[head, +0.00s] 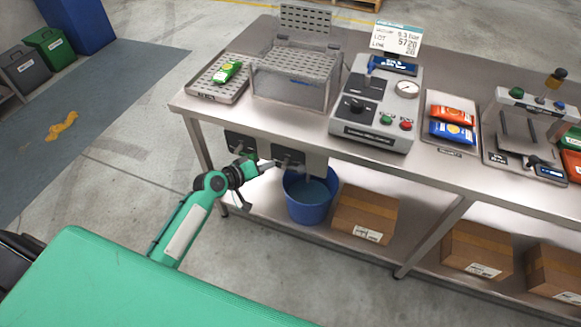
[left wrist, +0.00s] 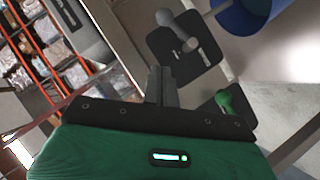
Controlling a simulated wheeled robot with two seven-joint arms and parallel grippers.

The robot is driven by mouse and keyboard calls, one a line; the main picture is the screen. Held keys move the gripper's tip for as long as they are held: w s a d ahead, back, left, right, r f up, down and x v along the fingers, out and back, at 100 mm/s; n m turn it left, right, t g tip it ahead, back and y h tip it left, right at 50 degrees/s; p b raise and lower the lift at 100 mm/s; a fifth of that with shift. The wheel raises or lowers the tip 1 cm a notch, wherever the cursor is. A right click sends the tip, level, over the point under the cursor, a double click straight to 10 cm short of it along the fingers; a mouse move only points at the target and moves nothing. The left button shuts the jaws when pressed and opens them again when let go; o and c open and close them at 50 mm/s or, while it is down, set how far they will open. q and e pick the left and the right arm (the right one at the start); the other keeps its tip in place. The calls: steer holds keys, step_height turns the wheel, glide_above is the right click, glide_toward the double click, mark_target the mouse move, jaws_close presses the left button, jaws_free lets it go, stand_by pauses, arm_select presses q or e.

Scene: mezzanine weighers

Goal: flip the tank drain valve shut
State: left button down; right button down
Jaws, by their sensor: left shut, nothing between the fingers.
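The metal tank (head: 290,90) with a raised perforated lid stands on the bench. Under the bench's front edge hang two black valve plates, a left one (head: 238,143) and a right one (head: 287,157). In the left wrist view one plate (left wrist: 200,57) carries a grey lever (left wrist: 178,32), and the other carries a green handle (left wrist: 232,100). I cannot read which is the drain valve. My left gripper (head: 268,165) is shut and empty, close in front of the plates; its fingers (left wrist: 162,85) point toward the grey-lever plate, apparently without touching the lever. My right gripper is out of view.
A blue bucket (head: 308,205) stands on the lower shelf beneath the plates, with a cardboard box (head: 365,212) beside it. On the bench are a perforated tray (head: 205,92), a control box (head: 372,133) and a tray of packets (head: 450,148).

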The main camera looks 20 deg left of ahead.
arm_select(q)
glide_above(290, 167)
steer(key=s+a, duration=0.2)
steer(key=s, duration=0.1)
step_height(290, 167, down, 2)
steer(key=d+f, duration=0.1)
steer(key=d+f+p, duration=0.1)
steer(key=d+f, duration=0.1)
steer(key=shift+w, duration=0.3)
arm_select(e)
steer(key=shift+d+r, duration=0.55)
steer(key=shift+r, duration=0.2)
